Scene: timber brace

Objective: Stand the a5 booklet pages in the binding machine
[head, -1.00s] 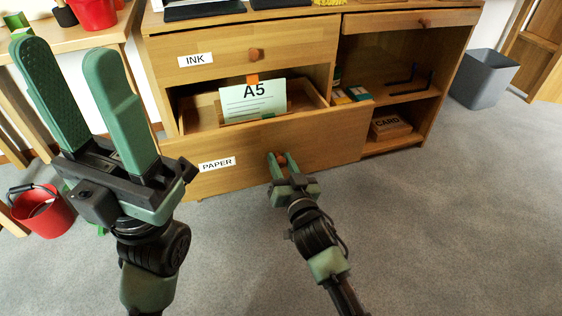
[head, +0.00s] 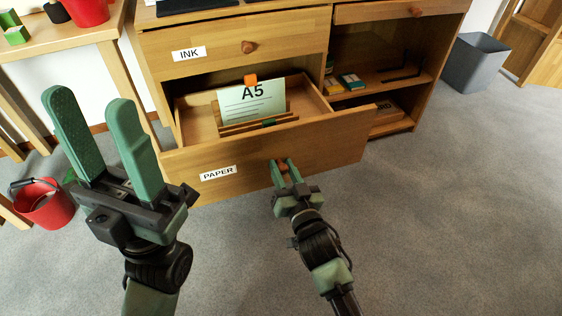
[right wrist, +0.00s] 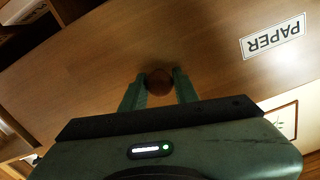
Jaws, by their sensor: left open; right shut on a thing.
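The pale green A5 booklet pages (head: 252,101) stand in the open drawer labelled PAPER (head: 330,145), with an orange tab behind their top edge. My right gripper (head: 284,164) is shut on the drawer's round wooden knob; the knob (right wrist: 159,82) also shows between the fingers in the right wrist view. My left gripper (head: 95,125) is open and empty, raised to the left of the drawer. I see no binding machine that I can make out.
A closed drawer labelled INK (head: 285,40) is above. Open shelves (head: 385,85) with small boxes are at the right. A red bucket (head: 45,210) stands on the floor at left, a grey bin (head: 478,62) at far right. The carpet in front is clear.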

